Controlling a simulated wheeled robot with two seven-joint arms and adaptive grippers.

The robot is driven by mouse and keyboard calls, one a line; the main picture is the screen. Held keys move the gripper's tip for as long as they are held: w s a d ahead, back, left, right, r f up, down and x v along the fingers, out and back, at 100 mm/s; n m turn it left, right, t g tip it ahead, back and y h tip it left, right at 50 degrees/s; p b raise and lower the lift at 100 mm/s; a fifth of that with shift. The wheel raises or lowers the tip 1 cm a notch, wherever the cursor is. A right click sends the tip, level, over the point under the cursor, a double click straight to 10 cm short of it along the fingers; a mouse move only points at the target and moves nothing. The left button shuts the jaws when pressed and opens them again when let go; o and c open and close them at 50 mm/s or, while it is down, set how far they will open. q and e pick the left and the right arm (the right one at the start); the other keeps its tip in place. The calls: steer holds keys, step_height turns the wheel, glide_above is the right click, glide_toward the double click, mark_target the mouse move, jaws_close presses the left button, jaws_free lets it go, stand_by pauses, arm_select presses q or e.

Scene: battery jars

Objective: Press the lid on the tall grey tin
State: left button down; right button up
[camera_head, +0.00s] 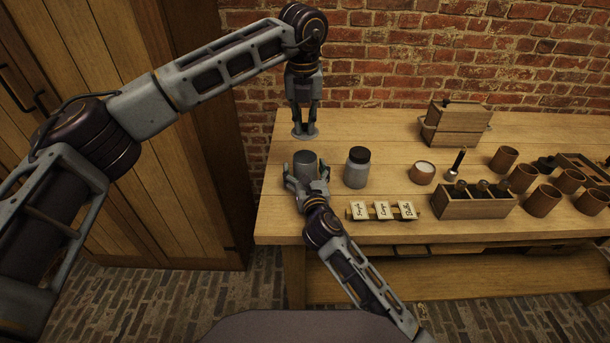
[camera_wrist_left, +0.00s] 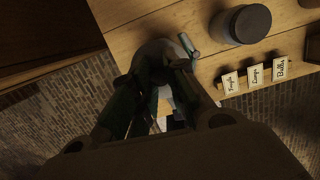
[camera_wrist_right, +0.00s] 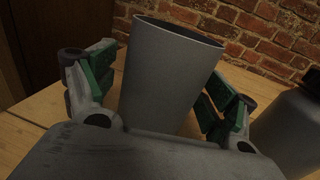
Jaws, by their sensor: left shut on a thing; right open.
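The tall grey tin (camera_head: 306,166) stands upright near the table's left end; its open, dark top shows in the right wrist view (camera_wrist_right: 170,80). My right gripper (camera_head: 306,182) is open, with its fingers on either side of the tin; the right wrist view shows its green pads (camera_wrist_right: 160,90) beside the tin's walls. My left gripper (camera_head: 305,122) points down, shut on a round grey lid (camera_head: 305,133). In the head view the lid appears beyond and above the tin, apart from it. In the left wrist view the fingers are dark, and the lid is hard to make out.
A grey jar with a dark lid (camera_head: 357,167) stands just right of the tin. Label cards (camera_head: 382,210) stand in front of it. A small pot (camera_head: 422,173), a wooden rack with dark bottles (camera_head: 476,204), wooden boxes (camera_head: 456,125) and several brown cups (camera_head: 523,178) fill the right side.

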mark_target(305, 132)
steer(key=c, duration=1.5)
arm_select(q)
steer(key=shift+f, duration=2.5)
arm_select(e)
steer(key=shift+c, duration=0.2)
arm_select(q)
steer(key=shift+f, duration=0.1)
steer(key=shift+f, duration=0.8)
steer(key=shift+f, duration=0.65)
steer(key=c, duration=1.3)
jaws_free()
steer(key=shift+s, duration=0.1)
steer(key=shift+c, duration=0.2)
steer(key=shift+r, duration=0.15)
steer(key=shift+s+r, duration=0.3)
steer(key=shift+r, duration=1.65)
steer(key=shift+s+r, duration=0.35)
steer(key=shift+r, duration=1.55)
steer(key=shift+s+r, duration=0.3)
steer(key=shift+r, duration=1.65)
